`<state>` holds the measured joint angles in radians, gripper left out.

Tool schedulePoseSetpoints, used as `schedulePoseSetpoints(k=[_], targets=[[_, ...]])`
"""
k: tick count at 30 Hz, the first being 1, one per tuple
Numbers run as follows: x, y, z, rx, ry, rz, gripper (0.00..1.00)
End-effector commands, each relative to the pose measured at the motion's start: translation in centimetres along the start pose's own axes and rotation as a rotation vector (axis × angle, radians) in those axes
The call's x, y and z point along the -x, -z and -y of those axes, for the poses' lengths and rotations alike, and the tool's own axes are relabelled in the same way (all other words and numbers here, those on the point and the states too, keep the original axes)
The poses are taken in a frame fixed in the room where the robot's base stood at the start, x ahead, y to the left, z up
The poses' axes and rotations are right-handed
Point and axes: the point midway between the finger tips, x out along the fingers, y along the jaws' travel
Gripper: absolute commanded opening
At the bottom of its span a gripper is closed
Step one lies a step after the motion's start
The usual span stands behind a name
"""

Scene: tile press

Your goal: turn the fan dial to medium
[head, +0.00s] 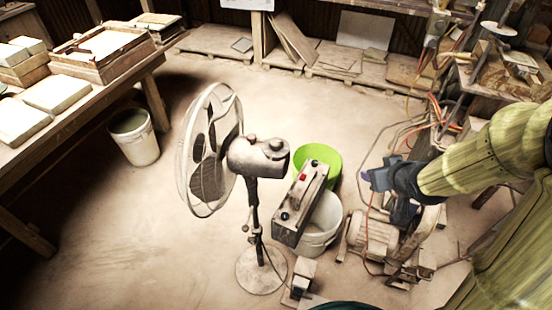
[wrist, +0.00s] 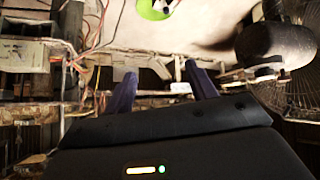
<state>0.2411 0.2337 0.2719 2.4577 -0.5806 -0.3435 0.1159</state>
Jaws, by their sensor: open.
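A standing fan (head: 258,157) with a grey motor housing and a round wire cage stands in the middle of the head view. A small knob sits on top of its housing. I cannot make out the fan dial or its setting. In the wrist view the dark rounded fan housing (wrist: 275,46) shows at the upper right, with a small knob-like part beside it and cage wires at the right edge. My gripper (head: 376,179) is to the right of the fan, well apart from it. In the wrist view its two fingers (wrist: 161,86) are apart with nothing held between them.
Between fan and gripper stand a dark box with a red switch (head: 300,204), a white bucket (head: 322,236) and a green tub (head: 325,157). A motor with hoses (head: 375,238) lies below my gripper. A workbench (head: 95,107) is at left.

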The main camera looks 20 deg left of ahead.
Motion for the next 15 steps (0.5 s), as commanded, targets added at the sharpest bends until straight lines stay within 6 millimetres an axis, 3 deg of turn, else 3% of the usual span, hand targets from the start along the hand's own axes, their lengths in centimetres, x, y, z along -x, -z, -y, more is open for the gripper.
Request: schedulePoseSetpoints(k=[1, 6, 10, 15], targets=[[-2.7, -0.7, 0.9, 0.030, 0.048, -0.068, 0.57], [-6.4, 0.8, 4.8, 0.123, 0.251, -0.322, 0.57], [-7.4, 1.3, 8.1, 0.161, 0.436, -0.520, 0.57], [-6.4, 1.5, 11.0, 0.181, 0.644, -0.724, 0.57]])
